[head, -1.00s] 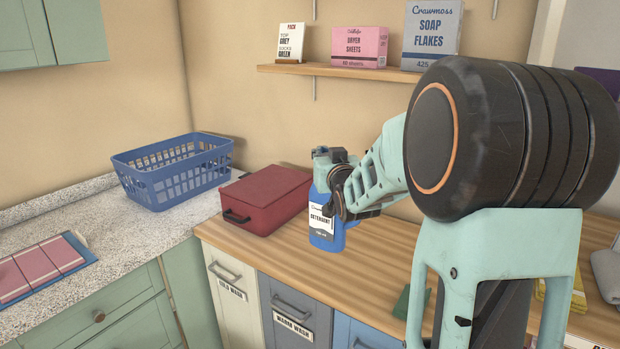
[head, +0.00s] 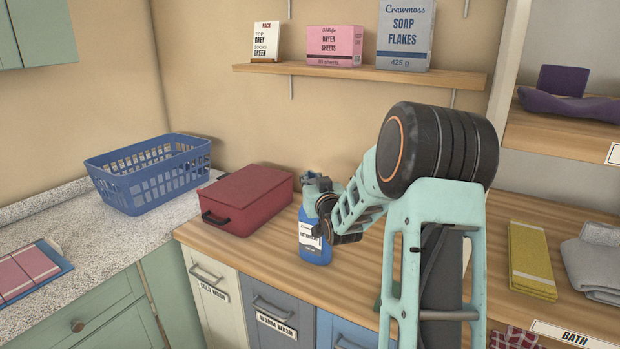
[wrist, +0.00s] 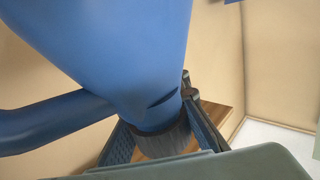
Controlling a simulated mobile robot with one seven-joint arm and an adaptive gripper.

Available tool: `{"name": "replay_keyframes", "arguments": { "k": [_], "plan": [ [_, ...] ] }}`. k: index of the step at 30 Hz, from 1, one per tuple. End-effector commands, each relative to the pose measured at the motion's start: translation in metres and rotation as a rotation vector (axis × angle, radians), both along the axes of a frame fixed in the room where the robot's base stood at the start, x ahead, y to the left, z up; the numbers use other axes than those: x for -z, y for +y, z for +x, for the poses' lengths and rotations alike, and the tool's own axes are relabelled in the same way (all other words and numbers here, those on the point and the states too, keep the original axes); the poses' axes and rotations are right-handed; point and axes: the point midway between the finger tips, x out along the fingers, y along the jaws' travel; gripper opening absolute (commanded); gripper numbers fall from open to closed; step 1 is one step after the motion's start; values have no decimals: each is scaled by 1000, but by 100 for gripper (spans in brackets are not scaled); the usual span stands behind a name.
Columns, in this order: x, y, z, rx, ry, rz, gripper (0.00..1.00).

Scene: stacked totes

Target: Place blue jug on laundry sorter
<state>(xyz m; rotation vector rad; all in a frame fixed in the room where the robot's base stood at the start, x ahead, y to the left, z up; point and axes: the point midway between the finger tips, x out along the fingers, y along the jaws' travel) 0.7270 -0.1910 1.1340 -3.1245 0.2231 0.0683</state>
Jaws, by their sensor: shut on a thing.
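The blue jug (head: 316,250), with a white detergent label, is upright over the wooden top of the laundry sorter (head: 385,255), right of the red box. My gripper (head: 325,212) is shut on the jug near its upper part. In the wrist view the jug's blue body (wrist: 120,45) fills much of the picture, with its handle to the left and the gripper fingers (wrist: 160,130) around its narrow end. I cannot tell whether the jug's base touches the wood. The sorter's front has drawers labelled cold wash and warm wash.
A red box (head: 250,200) sits left of the jug. A blue basket (head: 150,180) stands on the speckled counter (head: 80,220). A shelf (head: 360,73) with boxes hangs above. Yellow cloth (head: 532,260) and grey cloth (head: 600,265) lie at the right.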

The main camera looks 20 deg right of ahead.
Motion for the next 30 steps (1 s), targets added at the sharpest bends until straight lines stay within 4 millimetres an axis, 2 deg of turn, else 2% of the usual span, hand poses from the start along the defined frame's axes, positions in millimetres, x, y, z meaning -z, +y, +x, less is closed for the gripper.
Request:
{"name": "replay_keyframes", "arguments": {
  "k": [12,13,18,30],
  "plan": [
    [0,0,1,0,-10,-3,0],
    [3,0,0,0,-3,-1,14],
    [3,0,0,0,-2,-1,33],
    [-2,0,0,0,-2,-1,33]
  ]
}}
